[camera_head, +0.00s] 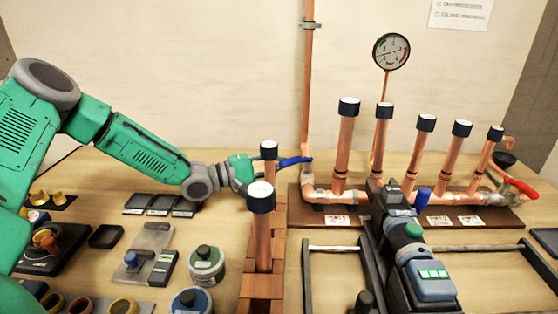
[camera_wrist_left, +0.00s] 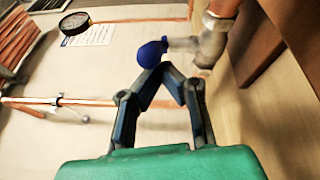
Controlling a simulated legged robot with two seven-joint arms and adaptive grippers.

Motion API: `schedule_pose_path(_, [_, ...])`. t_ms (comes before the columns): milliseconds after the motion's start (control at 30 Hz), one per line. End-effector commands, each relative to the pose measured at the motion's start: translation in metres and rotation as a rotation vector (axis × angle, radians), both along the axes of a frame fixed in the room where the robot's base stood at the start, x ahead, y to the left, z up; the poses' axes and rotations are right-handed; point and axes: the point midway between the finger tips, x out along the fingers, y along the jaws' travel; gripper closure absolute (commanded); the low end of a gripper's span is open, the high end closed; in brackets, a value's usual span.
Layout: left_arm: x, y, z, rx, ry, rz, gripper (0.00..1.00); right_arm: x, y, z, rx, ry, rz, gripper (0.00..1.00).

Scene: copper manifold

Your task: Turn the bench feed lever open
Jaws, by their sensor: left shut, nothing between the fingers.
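The bench feed lever, with a blue handle (camera_head: 294,161), sits at the left end of the copper manifold (camera_head: 350,196), by the foot of the vertical feed pipe (camera_head: 306,100). The handle points left, towards my left gripper. In the left wrist view its rounded blue end (camera_wrist_left: 150,52) is just beyond my fingertips, on a metal valve body (camera_wrist_left: 212,40). My left gripper (camera_wrist_left: 163,72) is shut and empty, its tips close to the blue end; I cannot tell whether they touch. In the head view this gripper (camera_head: 255,172) is partly hidden behind capped pipes. My right gripper is not in view.
Two capped upright pipes (camera_head: 262,230) in a brown block stand in front of my left gripper. A black tool (camera_head: 420,260) lies front right. A red lever (camera_head: 520,187) sits at the manifold's right end. A gauge (camera_head: 391,51) stands behind. Trays and tins (camera_head: 206,265) fill the left bench.

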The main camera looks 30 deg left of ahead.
Motion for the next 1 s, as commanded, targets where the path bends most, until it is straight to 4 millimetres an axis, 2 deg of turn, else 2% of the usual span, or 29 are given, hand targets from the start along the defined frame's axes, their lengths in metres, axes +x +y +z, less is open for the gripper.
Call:
schedule_pose_path(467, [-0.006, -0.010, 0.002, 0.001, 0.000, -0.003, 1.00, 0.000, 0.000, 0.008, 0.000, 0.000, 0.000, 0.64])
schedule_pose_path(1000, [-0.017, -0.038, 0.001, 0.001, 0.001, -0.003, 1.00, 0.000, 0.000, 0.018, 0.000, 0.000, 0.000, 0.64])
